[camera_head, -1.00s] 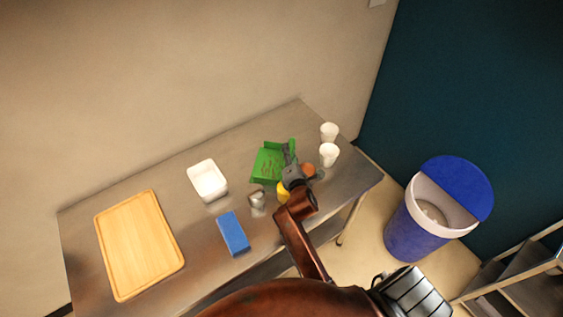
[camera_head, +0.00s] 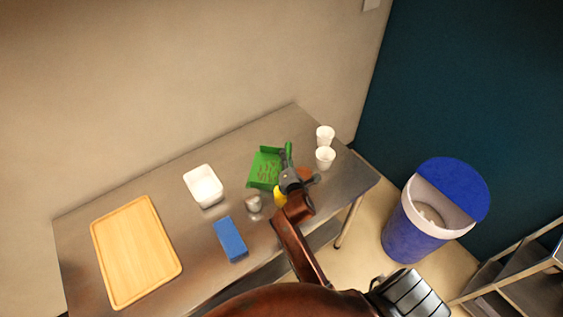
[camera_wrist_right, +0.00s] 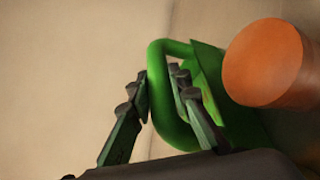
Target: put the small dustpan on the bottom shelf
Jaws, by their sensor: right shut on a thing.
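The small green dustpan (camera_head: 267,163) is at the back right part of the metal table, with brown bits in its pan. My right gripper (camera_head: 287,158) is at its right side. In the right wrist view, the fingers of my right gripper (camera_wrist_right: 160,92) are shut on the green dustpan handle (camera_wrist_right: 163,112), a loop with one finger passing through it. Whether the pan touches the table is hard to tell. A lower shelf (camera_head: 262,273) shows under the table's front edge, partly hidden by my arm. My left gripper is not in view.
An orange round thing (camera_wrist_right: 262,62) is close beside the handle. Two white cups (camera_head: 325,158) stand to the right. A blue bin (camera_head: 410,235) and rack (camera_head: 520,285) stand right.

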